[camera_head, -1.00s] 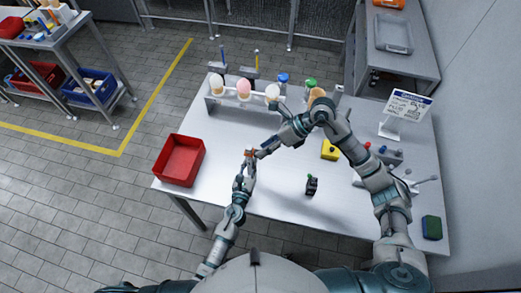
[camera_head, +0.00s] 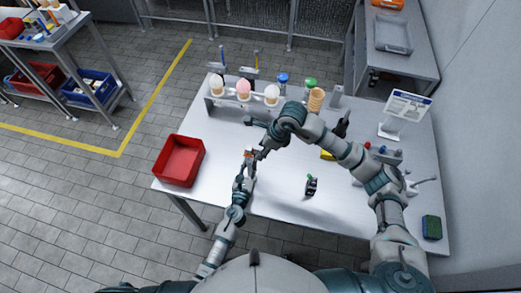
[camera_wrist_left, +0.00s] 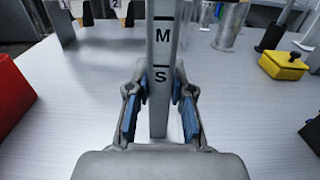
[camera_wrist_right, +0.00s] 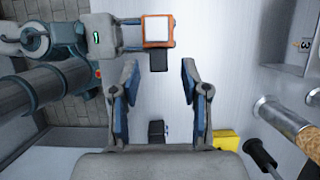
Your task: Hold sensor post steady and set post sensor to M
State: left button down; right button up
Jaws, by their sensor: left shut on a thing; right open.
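The sensor post (camera_wrist_left: 163,60) is a grey upright bar with black marks M and S in the left wrist view. My left gripper (camera_wrist_left: 160,95) is shut on it low down, its blue pads on either side near the S mark. In the right wrist view an orange-framed block with a white face (camera_wrist_right: 158,28), seemingly the post sensor, has a dark part below it. My right gripper (camera_wrist_right: 159,68) is open, its fingertips just short of that block and on either side of the dark part. In the head view both grippers meet near the table's front left, and the right hand (camera_head: 261,152) partly hides the post.
A red bin (camera_head: 180,160) stands left of the post. A rack of cones (camera_head: 243,95) is at the back. A yellow box (camera_wrist_left: 283,65) and a small black object (camera_head: 311,186) are to the right. A sign (camera_head: 405,108) stands at the right. The front table middle is mostly clear.

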jog(key=shift+x, duration=0.9)
grip_shut()
jog(key=shift+f, duration=0.1)
notch_tip(320, 180, down, 2)
jog(key=shift+f, duration=0.2)
grip_release()
jog(key=v, duration=1.2)
